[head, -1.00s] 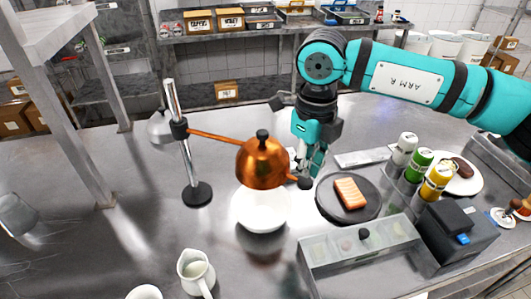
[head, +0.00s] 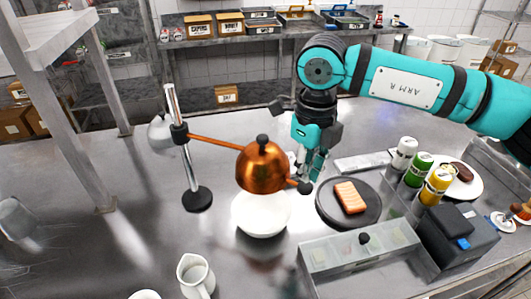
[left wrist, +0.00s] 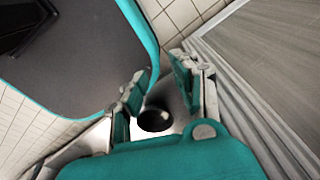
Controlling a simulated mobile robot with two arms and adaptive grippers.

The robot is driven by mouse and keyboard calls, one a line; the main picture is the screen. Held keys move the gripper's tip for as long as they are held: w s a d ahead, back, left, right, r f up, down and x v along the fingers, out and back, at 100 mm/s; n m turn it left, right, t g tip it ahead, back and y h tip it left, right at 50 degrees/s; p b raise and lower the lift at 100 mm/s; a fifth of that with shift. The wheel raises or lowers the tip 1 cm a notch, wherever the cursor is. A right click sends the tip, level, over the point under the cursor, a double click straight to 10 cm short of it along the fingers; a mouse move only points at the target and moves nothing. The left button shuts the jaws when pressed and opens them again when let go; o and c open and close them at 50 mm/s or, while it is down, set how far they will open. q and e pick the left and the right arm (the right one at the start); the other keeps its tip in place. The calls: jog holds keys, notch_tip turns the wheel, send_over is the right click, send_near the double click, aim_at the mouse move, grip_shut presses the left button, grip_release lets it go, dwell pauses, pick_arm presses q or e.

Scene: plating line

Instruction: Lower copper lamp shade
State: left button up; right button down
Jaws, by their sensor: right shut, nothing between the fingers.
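The copper lamp shade (head: 262,168), a shiny dome with a black top knob, hangs from a copper arm on an upright metal stand (head: 188,150). A short side handle with a black end knob (head: 305,187) sticks out to its right. The shade hangs above a white plate (head: 262,215). My right gripper (head: 309,178) is shut and empty, just behind the handle knob; whether it touches is unclear. My left gripper (left wrist: 160,92) shows only in the left wrist view, its fingers apart and nothing held, away from the shade.
Several bottles (head: 420,168) stand further right. A clear-lidded container (head: 360,250) is in front, and a white jug (head: 195,275) stands front left.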

jog(key=shift+f, duration=0.15)
jog(key=shift+f+b, duration=3.75)
jog(key=shift+f, duration=0.3)
jog(key=shift+r+p, duration=2.3)
jog(key=shift+r, duration=2.4)
